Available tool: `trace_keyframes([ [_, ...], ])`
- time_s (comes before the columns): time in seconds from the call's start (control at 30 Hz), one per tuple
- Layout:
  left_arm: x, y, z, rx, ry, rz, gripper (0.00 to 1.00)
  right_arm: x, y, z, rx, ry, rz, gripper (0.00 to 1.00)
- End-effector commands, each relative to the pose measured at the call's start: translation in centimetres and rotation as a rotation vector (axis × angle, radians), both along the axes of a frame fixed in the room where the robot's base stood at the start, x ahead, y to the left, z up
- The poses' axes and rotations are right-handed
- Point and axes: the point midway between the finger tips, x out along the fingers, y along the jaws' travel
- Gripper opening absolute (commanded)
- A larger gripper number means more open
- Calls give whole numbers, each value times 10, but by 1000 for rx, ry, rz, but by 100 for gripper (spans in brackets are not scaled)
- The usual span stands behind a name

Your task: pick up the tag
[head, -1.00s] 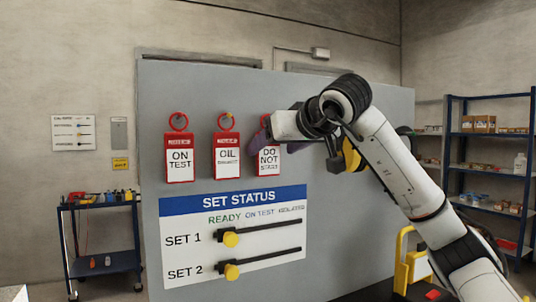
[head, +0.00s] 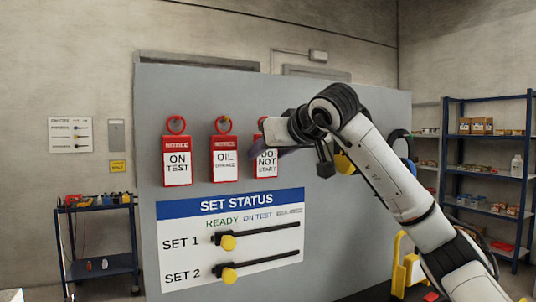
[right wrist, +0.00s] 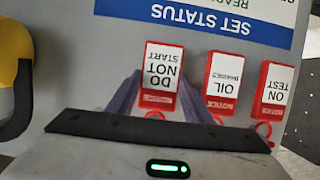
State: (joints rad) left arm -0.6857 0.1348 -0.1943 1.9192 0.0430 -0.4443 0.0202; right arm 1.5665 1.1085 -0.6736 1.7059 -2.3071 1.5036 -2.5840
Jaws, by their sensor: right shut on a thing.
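The red and white DO NOT START tag (head: 265,168) hangs at the right end of a row of three tags on the grey panel. My right gripper (head: 266,150) is at its upper part and hides some of it. In the right wrist view, which is upside down, my right gripper's (right wrist: 158,95) purple fingers lie on both sides of the DO NOT START tag (right wrist: 160,70), shut on it. The OIL tag (head: 224,160) and ON TEST tag (head: 177,162) hang to its left by red rings. My left gripper is out of view.
Below the tags, a SET STATUS board (head: 230,238) carries two black sliders with yellow knobs. A blue cart (head: 100,265) with small items stands at the left. Blue shelving (head: 490,180) is at the right. A yellow frame (head: 400,265) stands low near my right arm.

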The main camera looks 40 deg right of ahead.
Motion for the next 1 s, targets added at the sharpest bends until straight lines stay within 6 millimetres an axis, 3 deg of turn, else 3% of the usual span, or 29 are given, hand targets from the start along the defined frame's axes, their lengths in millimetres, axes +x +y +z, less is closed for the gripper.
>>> trace_keyframes([
  [0.17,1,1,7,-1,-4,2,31,0,1,18,2,-3,1,25],
  [0.37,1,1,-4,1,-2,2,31,-37,11,13,-4,-4,0,25],
  [0.7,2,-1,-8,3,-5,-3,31,-117,37,13,-3,-4,1,25],
  [1.0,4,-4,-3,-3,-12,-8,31,-161,52,14,-1,-2,1,25],
])
